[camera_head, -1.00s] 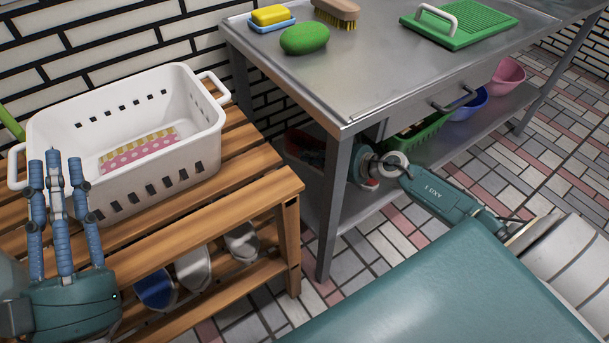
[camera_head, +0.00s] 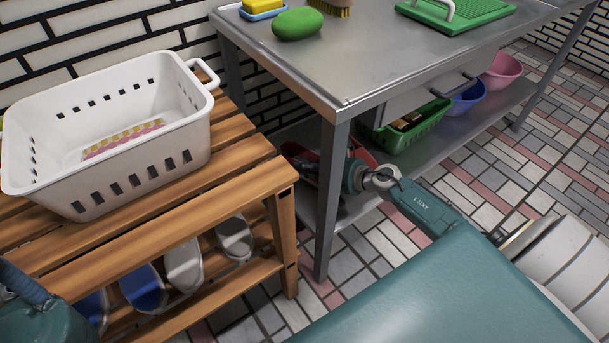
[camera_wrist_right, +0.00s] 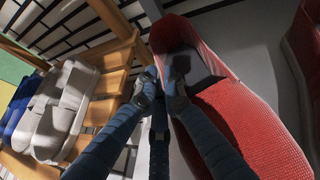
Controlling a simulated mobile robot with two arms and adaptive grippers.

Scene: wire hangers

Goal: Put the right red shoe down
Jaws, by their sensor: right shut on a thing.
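A red shoe (camera_wrist_right: 235,115) fills the middle and right of the right wrist view, its dark opening towards the top. My right gripper (camera_wrist_right: 160,85) is shut on its side wall near the opening. I cannot tell whether the shoe touches the lower shelf. Another red shoe (camera_wrist_right: 307,45) shows at the right edge of the wrist view, apart from the held one. My left gripper (camera_head: 28,288) is mostly cut off at the lower left.
A wooden rack (camera_head: 215,185) carries a white basket (camera_head: 150,160), with grey and blue shoes below. The metal table (camera_head: 375,55) has a lower shelf with a green basket (camera_head: 425,130), a blue bowl (camera_head: 468,98) and a pink bowl (camera_head: 503,70). The table leg stands close to my right gripper.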

